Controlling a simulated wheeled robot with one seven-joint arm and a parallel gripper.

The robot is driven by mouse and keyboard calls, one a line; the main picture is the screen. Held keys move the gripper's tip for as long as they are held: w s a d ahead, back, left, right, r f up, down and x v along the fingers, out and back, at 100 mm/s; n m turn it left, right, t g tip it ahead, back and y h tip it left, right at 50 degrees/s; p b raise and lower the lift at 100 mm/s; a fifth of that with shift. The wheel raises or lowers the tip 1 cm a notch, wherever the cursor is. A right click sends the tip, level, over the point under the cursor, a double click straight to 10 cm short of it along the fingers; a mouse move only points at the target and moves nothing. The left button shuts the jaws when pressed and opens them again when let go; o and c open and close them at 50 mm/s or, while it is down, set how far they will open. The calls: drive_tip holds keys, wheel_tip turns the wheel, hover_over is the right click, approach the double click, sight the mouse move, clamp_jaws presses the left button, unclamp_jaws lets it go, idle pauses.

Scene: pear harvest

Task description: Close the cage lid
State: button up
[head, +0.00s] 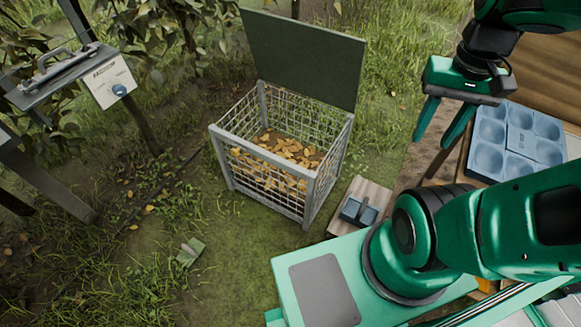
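The cage (222,133) is a grey-framed wire mesh box on the grass in the middle of the head view, with brown and yellow leaves inside. Its lid (305,58) is a dark green flat panel. The lid stands open, raised at the back edge of the cage and leaning slightly back. My gripper (435,155) is at the right, above and beside a blue-grey tray and well to the right of the cage. Its two green fingers are spread apart with nothing between them. It is not touching the lid.
A blue-grey moulded tray (521,141) lies on a wooden surface (535,65) at right. Grass in front of the cage is mostly clear.

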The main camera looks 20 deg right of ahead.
clamp_jaws()
drive_tip(key=w+d+r+m+t+h, duration=0.1)
drive_tip(key=w+d+r, duration=0.15)
drive_tip(key=w, duration=0.85)
drive_tip(key=w+d+r+t+h, duration=0.1)
drive_tip(key=w+d+r+h, duration=0.15)
drive_tip(key=w, duration=0.95)
drive_tip(key=w+d+r+m+h, duration=0.1)
drive_tip(key=w+d+r, duration=0.15)
drive_tip(key=w, duration=0.85)
drive_tip(key=w+a+f+t+h, duration=0.15)
drive_tip(key=w+a, duration=0.25)
drive_tip(key=w, duration=0.6)
drive_tip(key=w+a+f+m+t, duration=0.15)
drive_tip(key=w+a, duration=0.25)
drive_tip(key=w, duration=0.6)
drive_tip(key=w+a+f+t+h, duration=0.15)
drive_tip(key=w+a, duration=0.35)
drive_tip(key=w, duration=0.6)
drive_tip(key=s+f+x, duration=0.1)
drive_tip(key=x, duration=1)
drive_tip(key=shift+g+y, duration=0.25)
drive_tip(key=shift+y, duration=0.1)
drive_tip(key=shift+s+a+f, duration=0.25)
drive_tip(key=shift+s+a, duration=0.3)
drive_tip(key=shift+a, duration=0.35)
drive_tip(key=shift+s+a+f, duration=0.25)
drive_tip(key=shift+s+a, duration=0.35)
drive_tip(key=shift+a, duration=0.3)
